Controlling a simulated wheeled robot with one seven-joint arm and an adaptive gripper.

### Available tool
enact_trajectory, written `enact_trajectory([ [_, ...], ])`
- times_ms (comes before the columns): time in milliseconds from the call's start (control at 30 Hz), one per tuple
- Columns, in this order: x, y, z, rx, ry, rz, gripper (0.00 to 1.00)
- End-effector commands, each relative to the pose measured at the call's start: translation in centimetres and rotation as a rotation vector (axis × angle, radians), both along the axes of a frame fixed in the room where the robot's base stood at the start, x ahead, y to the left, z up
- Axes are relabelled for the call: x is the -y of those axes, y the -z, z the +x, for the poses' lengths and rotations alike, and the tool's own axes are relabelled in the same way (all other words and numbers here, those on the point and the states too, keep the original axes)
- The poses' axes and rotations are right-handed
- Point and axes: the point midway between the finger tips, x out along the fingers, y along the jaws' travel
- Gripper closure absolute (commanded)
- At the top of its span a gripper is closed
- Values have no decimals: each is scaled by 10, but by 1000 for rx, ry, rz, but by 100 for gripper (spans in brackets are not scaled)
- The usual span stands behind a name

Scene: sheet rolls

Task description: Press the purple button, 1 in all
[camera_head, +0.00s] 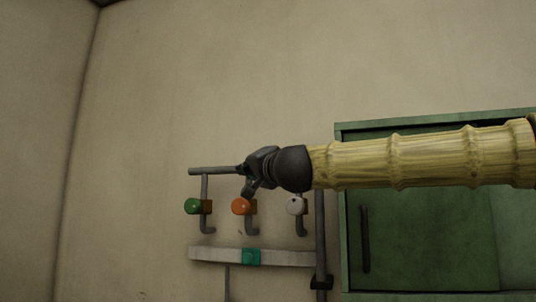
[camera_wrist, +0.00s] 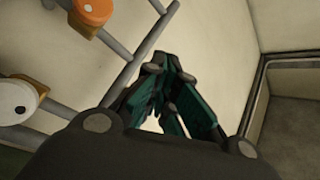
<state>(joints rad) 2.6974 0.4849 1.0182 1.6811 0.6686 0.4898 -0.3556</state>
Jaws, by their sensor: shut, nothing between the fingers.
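I see no purple button in either view. In the head view, a green knob (camera_head: 193,206), an orange knob (camera_head: 241,206) and a white knob (camera_head: 296,205) sit in a row on grey pipes at the wall. A teal block (camera_head: 251,257) sits on a pale bar below them. My gripper (camera_head: 249,185) is in front of the pipes, above the orange knob. In the wrist view my gripper (camera_wrist: 158,68) has its teal fingers together and empty. The orange knob (camera_wrist: 97,8) and white knob (camera_wrist: 18,101) show to its left there.
A green cabinet (camera_head: 420,245) with a dark vertical handle (camera_head: 365,239) is on the right, partly behind my arm. A grey horizontal pipe (camera_head: 208,171) runs above the knobs. The wall (camera_head: 200,80) above is bare. A dark recessed area (camera_wrist: 292,125) shows at right in the wrist view.

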Motion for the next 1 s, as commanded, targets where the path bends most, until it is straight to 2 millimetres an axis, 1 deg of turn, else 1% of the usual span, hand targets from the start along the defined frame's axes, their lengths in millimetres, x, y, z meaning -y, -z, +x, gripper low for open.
enact_trajectory([
  [33,3,-17,-7,14,-3,14,100],
  [100,5,-34,-15,28,-7,28,100],
  [200,7,-48,-22,40,-10,41,100],
  [267,7,-52,-24,44,-11,45,100],
  [367,8,-55,-26,47,-12,47,100],
  [700,8,-54,-24,45,-13,47,100],
  [867,11,-55,-14,45,-13,47,100],
  [1000,16,-54,0,44,-12,47,100],
])
